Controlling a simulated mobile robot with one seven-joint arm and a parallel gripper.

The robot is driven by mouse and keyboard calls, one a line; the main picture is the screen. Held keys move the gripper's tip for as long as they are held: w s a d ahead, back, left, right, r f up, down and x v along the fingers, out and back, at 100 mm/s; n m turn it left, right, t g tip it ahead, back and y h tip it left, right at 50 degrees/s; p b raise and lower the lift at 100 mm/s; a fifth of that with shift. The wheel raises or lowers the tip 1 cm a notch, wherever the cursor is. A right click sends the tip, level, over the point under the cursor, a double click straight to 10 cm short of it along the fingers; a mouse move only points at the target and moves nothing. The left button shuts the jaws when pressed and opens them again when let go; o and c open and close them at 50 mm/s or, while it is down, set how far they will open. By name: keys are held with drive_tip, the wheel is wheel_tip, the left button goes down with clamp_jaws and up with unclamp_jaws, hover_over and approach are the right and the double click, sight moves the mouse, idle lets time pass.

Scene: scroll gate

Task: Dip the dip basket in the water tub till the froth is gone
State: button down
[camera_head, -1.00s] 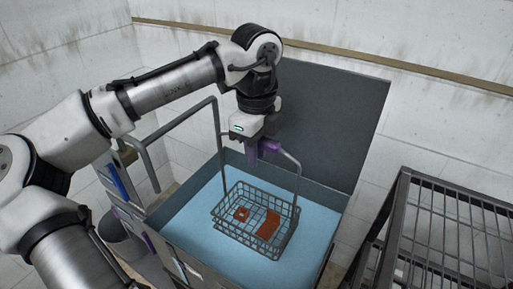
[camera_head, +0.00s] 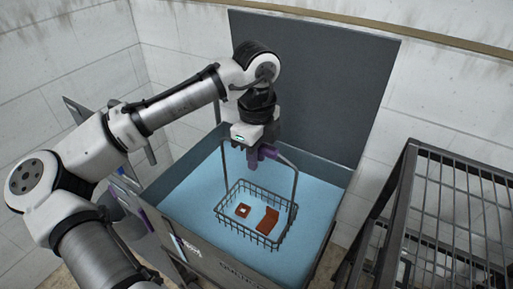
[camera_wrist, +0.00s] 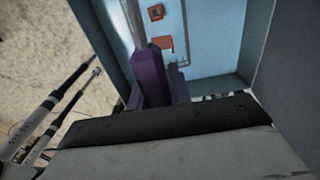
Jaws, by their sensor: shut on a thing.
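The dip basket (camera_head: 246,235) is a dark wire basket with a tall hoop handle, inside the water tub (camera_head: 228,266). Two red-brown pieces, a small square one with a hole (camera_head: 242,210) and a larger bent plate (camera_head: 267,220), lie in it; both also show in the wrist view. My gripper (camera_head: 257,157), with purple fingers, is shut on the top of the handle, above the water; the fingers also show in the wrist view (camera_wrist: 157,82). The blue water (camera_head: 312,205) surrounds the basket, whose wire floor hardly shows. I see no white froth.
The tub's grey lid (camera_head: 315,85) stands raised behind my gripper. A dark metal rack (camera_head: 440,215) with a wire top stands close to the tub's right side. Open water lies around the basket inside the tub walls.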

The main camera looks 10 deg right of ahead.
wheel_tip(320, 180, down, 15)
drive_tip(key=b, duration=0.7)
drive_tip(key=shift+b, duration=0.4)
drive_tip(key=shift+f, duration=0.1)
idle(6.2)
